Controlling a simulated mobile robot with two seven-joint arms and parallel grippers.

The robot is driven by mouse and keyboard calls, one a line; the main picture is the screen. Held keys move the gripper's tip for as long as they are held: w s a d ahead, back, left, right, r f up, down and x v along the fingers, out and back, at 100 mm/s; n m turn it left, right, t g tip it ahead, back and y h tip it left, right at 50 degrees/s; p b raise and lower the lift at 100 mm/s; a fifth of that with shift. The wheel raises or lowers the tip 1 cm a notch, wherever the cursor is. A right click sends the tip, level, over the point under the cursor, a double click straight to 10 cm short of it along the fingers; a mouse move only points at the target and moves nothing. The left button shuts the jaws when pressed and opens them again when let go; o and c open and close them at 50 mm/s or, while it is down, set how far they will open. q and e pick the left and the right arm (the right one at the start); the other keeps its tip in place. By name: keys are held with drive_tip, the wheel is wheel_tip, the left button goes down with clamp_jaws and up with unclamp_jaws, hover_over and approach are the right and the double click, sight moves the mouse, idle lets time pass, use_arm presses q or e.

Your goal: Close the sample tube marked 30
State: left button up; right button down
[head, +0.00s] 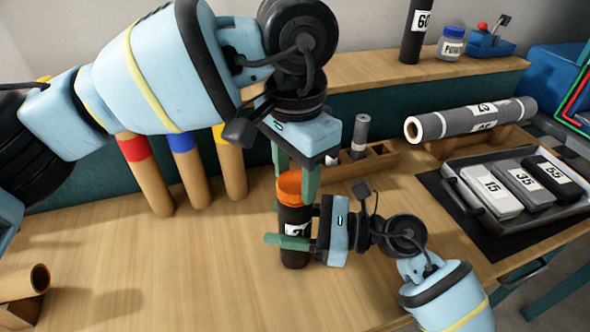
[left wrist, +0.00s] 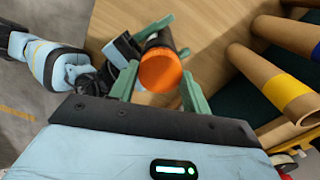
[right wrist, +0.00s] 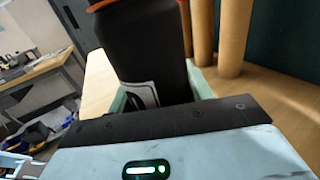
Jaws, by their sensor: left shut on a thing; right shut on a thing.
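A dark sample tube (head: 294,219) stands upright on the table with an orange cap (head: 289,186) at its top. Its white label is mostly hidden, so I cannot read the number. My left gripper (head: 296,187) comes from above and is shut on the orange cap, which faces the camera in the left wrist view (left wrist: 161,70). My right gripper (head: 290,241) reaches in from the right, low down, and is shut on the tube's body, which fills the middle of the right wrist view (right wrist: 148,45). I cannot tell how tightly the cap sits.
A tray (head: 452,190) with blocks marked 15, 35 and 55 lies at the right. A grey roll (head: 470,119) lies behind it. Cardboard tubes with coloured bands (head: 191,180) lean at the back left. A wooden rack (head: 378,160) stands behind the grippers. The table's left middle is clear.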

use_arm(q)
drive_tip(key=shift+m, duration=1)
drive_tip(key=o, duration=0.9)
drive_tip(key=shift+o, duration=0.2)
drive_tip(key=shift+r, duration=0.1)
drive_tip(key=shift+r, duration=2.2)
drive_tip(key=shift+c, duration=0.4)
